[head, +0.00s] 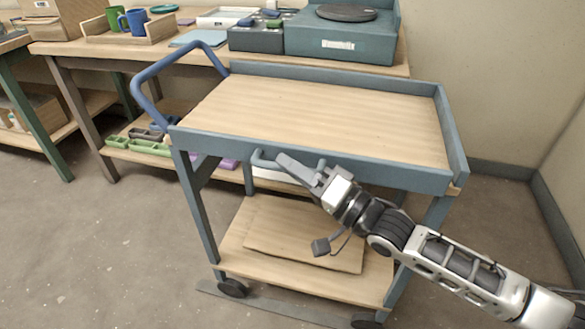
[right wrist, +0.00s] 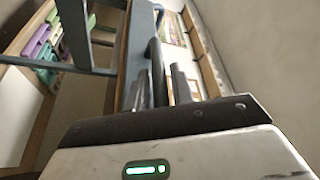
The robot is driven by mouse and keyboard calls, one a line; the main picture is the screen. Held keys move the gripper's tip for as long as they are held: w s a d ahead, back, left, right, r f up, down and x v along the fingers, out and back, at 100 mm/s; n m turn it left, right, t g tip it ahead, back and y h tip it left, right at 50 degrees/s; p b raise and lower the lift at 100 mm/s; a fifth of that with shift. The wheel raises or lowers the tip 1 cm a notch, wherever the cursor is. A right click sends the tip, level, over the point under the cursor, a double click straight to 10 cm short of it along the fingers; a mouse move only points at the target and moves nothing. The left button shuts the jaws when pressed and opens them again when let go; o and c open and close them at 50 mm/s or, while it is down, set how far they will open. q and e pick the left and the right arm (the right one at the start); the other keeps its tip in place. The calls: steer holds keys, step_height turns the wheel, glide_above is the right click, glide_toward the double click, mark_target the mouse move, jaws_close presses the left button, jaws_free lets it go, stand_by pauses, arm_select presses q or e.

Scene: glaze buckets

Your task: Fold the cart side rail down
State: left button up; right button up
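The cart (head: 205,210) has a wooden top (head: 320,110) edged by blue-grey rails. Its near side rail (head: 385,172) stands upright along the front edge, with a bar handle (head: 262,160) on its outer face. My right gripper (head: 287,165) is at this handle, its fingers pointing at the rail. In the right wrist view the fingers are apart, with the dark handle bar (right wrist: 154,72) between them and a gap showing beside it. Whether a finger touches the bar is hard to tell. My left gripper is in neither view.
A blue push handle (head: 150,72) rises at the cart's left end. A wooden board (head: 305,245) lies on the lower shelf (head: 330,285). Behind stands a workbench (head: 75,48) with mugs and a teal machine (head: 340,45). Floor left of the cart is clear.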

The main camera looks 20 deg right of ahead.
steer(key=shift+w, duration=0.1)
jaws_close()
